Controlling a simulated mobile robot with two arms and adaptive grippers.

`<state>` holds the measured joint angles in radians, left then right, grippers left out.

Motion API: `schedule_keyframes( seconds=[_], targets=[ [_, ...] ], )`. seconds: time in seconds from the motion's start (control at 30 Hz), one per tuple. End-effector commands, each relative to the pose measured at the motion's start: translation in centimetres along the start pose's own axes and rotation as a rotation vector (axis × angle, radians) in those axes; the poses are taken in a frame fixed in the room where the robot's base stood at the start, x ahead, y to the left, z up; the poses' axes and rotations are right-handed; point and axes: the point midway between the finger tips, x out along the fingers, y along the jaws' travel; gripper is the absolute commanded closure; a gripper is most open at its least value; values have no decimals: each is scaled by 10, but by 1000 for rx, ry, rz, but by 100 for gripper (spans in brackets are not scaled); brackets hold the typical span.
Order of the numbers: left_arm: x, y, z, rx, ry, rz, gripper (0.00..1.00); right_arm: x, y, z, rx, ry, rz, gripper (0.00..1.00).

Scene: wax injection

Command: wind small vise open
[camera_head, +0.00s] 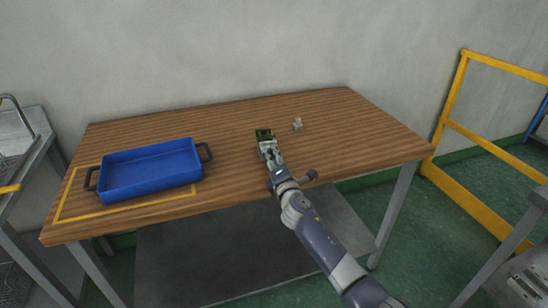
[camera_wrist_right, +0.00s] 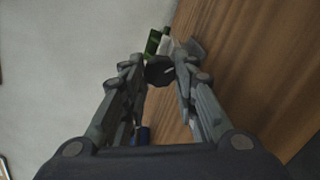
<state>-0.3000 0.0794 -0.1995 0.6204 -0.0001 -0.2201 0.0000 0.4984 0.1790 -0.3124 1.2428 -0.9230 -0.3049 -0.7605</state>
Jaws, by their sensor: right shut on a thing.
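The small vise (camera_head: 264,134) is green and sits on the wooden table, just beyond my right gripper (camera_head: 268,150). In the right wrist view a bit of the green vise (camera_wrist_right: 153,42) shows past the fingertips, with a pale grey part beside it. My right gripper (camera_wrist_right: 160,72) is shut on a dark, round knob-like part (camera_wrist_right: 159,71), which looks like the vise's handle. The gripper hides most of the vise in the head view, so how far its jaws stand apart cannot be told. My left gripper is not in view.
A blue tray (camera_head: 150,198) with black handles stands at the left of the table (camera_head: 370,135), inside a yellow outline. A small grey object (camera_head: 297,124) lies right of the vise. A yellow rail (camera_head: 480,188) stands right of the table. The table's right side is clear.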

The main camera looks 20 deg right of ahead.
Motion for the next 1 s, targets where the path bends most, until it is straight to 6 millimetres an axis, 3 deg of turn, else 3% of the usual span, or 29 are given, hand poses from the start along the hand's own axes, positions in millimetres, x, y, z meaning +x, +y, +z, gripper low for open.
schedule_keyframes(
  seconds=[0.5, 1.0],
  targets=[
    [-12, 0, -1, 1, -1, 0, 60, 0, -2, 0, -424, 2, -2, 97],
    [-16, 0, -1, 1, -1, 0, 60, 0, -2, 0, -564, 2, -2, 97]
  ],
)
